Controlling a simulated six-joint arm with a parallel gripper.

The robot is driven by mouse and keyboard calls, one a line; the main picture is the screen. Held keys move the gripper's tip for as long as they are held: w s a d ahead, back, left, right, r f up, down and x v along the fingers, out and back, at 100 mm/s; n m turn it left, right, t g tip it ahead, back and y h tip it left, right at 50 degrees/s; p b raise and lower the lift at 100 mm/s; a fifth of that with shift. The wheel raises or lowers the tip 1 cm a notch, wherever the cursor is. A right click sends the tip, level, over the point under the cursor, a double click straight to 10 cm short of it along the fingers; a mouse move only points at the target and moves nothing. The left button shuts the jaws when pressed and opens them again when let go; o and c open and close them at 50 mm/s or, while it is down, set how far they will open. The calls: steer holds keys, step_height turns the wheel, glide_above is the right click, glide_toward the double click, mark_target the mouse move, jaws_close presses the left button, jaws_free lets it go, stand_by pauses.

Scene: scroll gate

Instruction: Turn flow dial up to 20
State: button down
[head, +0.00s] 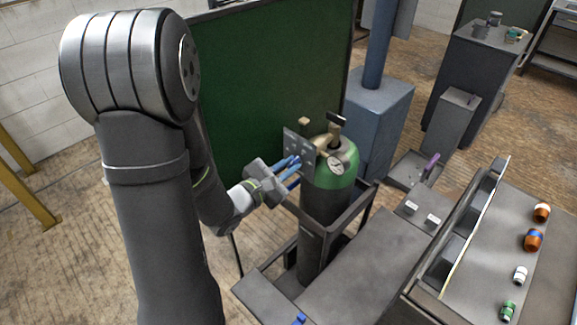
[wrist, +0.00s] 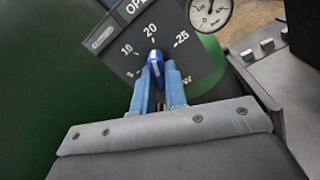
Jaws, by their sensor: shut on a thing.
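The flow dial is a blue knob (wrist: 154,58) on a dark grey plate (wrist: 190,68) with white numbers. In the wrist view 10 is at the upper left of the knob, 20 just above it and 25 to the right. The knob's tip points up, close to the 20. My gripper (wrist: 156,72) has its two blue fingers on either side of the knob, shut on it. In the head view my gripper (head: 293,165) reaches the plate (head: 299,146) beside the green-topped cylinder (head: 334,178); the knob is hidden there.
A round pressure gauge (wrist: 209,12) sits right of the plate. The cylinder stands in a dark metal frame (head: 347,216). A dark green panel (head: 255,80) rises behind. A bench (head: 548,265) at the right carries several coloured fittings.

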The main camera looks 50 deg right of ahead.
mark_target(290, 165)
stand_by(0.3)
steer(key=c, duration=1.5)
jaws_free()
steer(key=shift+o, duration=0.2)
steer(key=a, duration=1.7)
steer(key=shift+a, duration=0.2)
steer(key=shift+d, duration=0.1)
steer(key=shift+d, duration=7.05)
